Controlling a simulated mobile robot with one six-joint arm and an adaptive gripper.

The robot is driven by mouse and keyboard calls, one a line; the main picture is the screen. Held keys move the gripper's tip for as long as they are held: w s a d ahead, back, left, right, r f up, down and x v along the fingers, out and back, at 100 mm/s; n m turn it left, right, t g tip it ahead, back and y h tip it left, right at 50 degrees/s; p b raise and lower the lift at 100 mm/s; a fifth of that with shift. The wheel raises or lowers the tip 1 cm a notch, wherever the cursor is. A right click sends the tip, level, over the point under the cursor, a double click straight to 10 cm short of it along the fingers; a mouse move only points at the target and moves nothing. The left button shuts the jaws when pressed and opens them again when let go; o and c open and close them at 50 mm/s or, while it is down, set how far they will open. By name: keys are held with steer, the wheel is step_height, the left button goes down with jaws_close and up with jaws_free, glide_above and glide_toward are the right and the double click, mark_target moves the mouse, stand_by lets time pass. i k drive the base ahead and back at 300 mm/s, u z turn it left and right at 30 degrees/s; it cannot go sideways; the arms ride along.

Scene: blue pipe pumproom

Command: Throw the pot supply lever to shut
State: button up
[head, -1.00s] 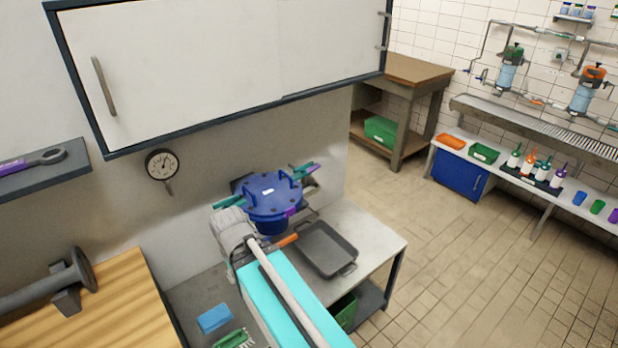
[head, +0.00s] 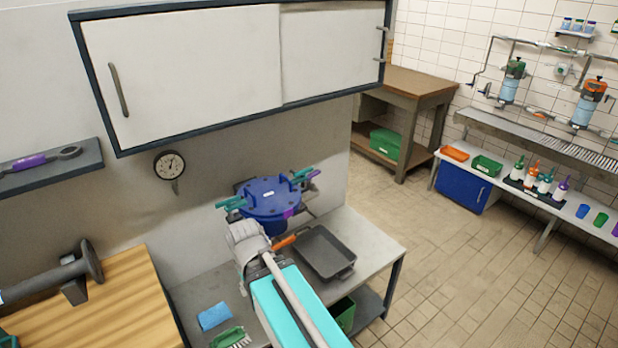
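A blue pot (head: 268,200) with a bolted lid stands on the grey bench against the wall. Teal handles (head: 231,203) show at its left and right, and small purple parts (head: 289,213) at its front and right. An orange handle (head: 281,243) shows low in front of the pot, partly hidden by my arm. I cannot tell which of these parts is the supply lever. My arm reaches up from the bottom edge, its grey joint just in front of the pot. My gripper's fingers are not visible.
A dark pan (head: 321,252) sits right of the pot on the grey bench (head: 372,236). A blue sponge (head: 214,315) and a green brush (head: 230,337) lie at front left. A wall cabinet (head: 190,75) overhangs the bench. A gauge (head: 169,165) is on the wall. Floor at right is clear.

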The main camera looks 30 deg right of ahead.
mark_target(310, 176)
steer(key=z, duration=2.7)
steer(key=i, duration=2.1)
steer(key=z, duration=0.05)
